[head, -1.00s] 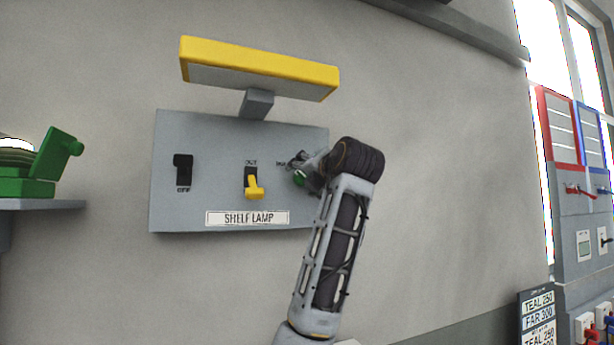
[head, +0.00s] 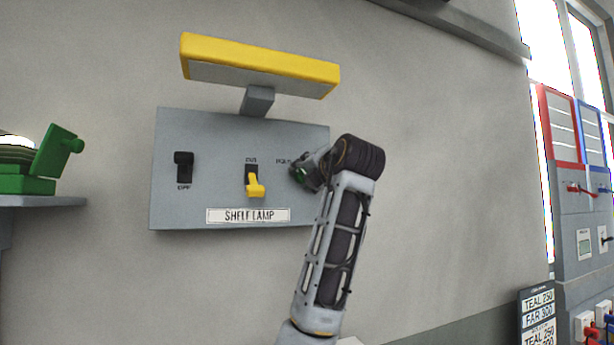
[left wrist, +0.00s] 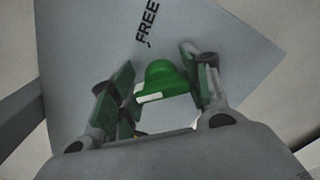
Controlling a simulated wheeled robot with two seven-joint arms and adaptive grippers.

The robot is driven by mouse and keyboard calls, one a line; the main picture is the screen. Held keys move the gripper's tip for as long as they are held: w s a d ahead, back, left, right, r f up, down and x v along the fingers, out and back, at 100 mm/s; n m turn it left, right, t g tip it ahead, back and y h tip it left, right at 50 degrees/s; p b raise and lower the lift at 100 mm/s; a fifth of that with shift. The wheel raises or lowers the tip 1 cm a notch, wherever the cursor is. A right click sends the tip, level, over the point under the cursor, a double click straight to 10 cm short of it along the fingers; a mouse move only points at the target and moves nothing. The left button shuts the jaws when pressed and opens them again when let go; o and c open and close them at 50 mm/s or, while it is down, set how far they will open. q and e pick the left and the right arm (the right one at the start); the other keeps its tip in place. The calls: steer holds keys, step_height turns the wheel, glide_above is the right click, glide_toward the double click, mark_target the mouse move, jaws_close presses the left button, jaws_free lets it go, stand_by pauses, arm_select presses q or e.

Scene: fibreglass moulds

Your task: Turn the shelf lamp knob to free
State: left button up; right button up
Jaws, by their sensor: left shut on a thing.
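The shelf lamp panel (head: 215,135) is a grey plate on the wall with a yellow lamp (head: 260,66) above it and a SHELF LAMP label (head: 248,215). The green knob (left wrist: 167,80) sits between my left gripper's fingers in the left wrist view. It has a white pointer mark on its near side, and the word FREE (left wrist: 147,22) with a tick is printed beyond it. My left gripper (head: 301,173) is at the panel's right side, shut on the knob, and mostly hides it in the head view. My right gripper is not in view.
A black switch (head: 183,166) marked OFF and a yellow switch (head: 254,184) are on the panel left of my gripper. A green object (head: 58,152) stands on a shelf at far left. Bare wall lies right of my arm.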

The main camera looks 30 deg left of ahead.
arm_select(q)
steer(key=m, duration=0.2)
steer(key=m+b, duration=0.1)
steer(key=m, duration=0.1)
steer(key=shift+w+d+f, duration=0.1)
steer(key=shift+f, duration=0.1)
steer(key=m, duration=0.4)
steer(key=shift+f, duration=0.1)
steer(key=m, duration=0.2)
steer(key=shift+f+m+b, duration=0.1)
steer(key=shift+m+b, duration=0.25)
steer(key=shift+m, duration=0.05)
steer(key=m, duration=0.3)
steer(key=shift+f+m, duration=0.15)
steer(key=shift+m, duration=0.25)
steer(key=shift+f+m, duration=0.1)
steer(key=shift+m, duration=1.1)
steer(key=o, duration=1)
